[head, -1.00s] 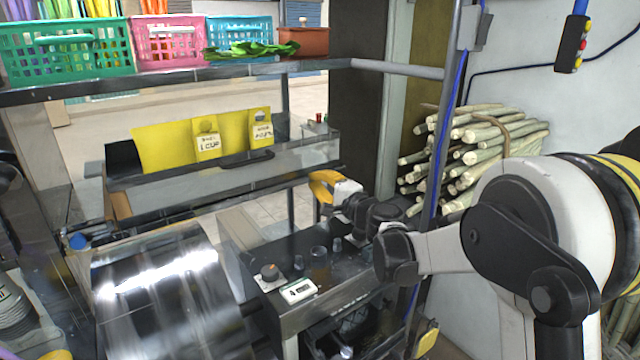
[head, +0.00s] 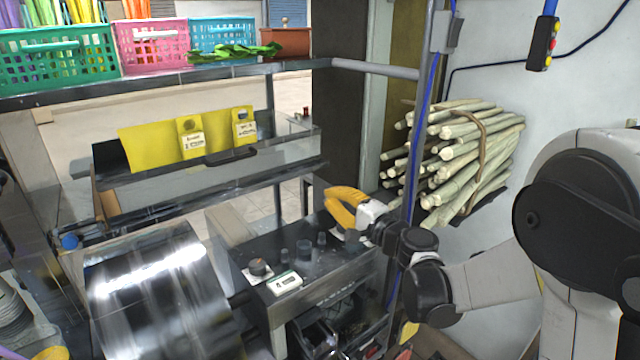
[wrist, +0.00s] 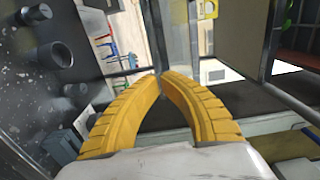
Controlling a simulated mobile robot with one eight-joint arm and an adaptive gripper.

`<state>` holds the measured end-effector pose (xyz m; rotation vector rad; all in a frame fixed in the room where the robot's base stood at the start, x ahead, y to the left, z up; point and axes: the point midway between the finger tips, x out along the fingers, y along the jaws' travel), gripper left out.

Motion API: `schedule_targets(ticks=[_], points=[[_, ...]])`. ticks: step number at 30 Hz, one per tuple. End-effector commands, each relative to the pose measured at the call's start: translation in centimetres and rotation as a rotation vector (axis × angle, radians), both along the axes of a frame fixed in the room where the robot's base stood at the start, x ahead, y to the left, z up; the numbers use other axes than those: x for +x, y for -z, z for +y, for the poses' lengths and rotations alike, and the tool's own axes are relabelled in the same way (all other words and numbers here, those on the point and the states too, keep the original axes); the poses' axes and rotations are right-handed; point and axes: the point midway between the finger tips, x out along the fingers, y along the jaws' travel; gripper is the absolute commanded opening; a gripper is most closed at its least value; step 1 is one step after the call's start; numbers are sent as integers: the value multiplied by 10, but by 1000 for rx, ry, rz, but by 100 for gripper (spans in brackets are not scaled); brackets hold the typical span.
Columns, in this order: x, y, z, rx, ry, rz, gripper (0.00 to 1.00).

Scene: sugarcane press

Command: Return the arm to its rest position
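My gripper (head: 340,232) has yellow fingers and hangs beside the dark control panel (head: 322,272), near its right rear side. In the wrist view my gripper (wrist: 161,76) shows both ridged fingers bowed, with their tips together and nothing between them. My arm reaches in from the right, bent at the elbow, with its white and black links in front of the wall.
A metal post (head: 412,150) stands close to my wrist. A bundle of cane (head: 465,150) lies at the right. A shiny metal drum (head: 155,300) is at lower left. A shelf (head: 190,78) with baskets runs above. A pendant (head: 543,42) hangs upper right.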

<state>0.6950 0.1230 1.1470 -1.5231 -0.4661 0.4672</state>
Motion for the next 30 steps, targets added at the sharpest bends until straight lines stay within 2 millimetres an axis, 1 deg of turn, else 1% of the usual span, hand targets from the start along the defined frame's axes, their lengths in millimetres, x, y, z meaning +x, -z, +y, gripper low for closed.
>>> schedule_targets(ticks=[2,5,8,10,14,15,17,18,20,21,24,27,30], points=[[-8,-2,0,-25,-7,1,0],[-26,-7,5,-121,-28,6,0],[-58,-10,10,-289,-66,19,0],[-87,-8,10,-430,-97,34,0],[-144,5,0,-693,-153,71,0],[-162,10,-7,-774,-169,85,0],[-190,19,-18,-894,-190,108,0],[-209,25,-27,-974,-205,125,0],[-236,35,-43,-1092,-224,151,0],[-253,42,-54,-1166,-235,169,0],[-289,55,-81,-1328,-257,212,0],[-315,65,-103,-1448,-270,247,0],[-329,70,-117,-1519,-276,269,0]])
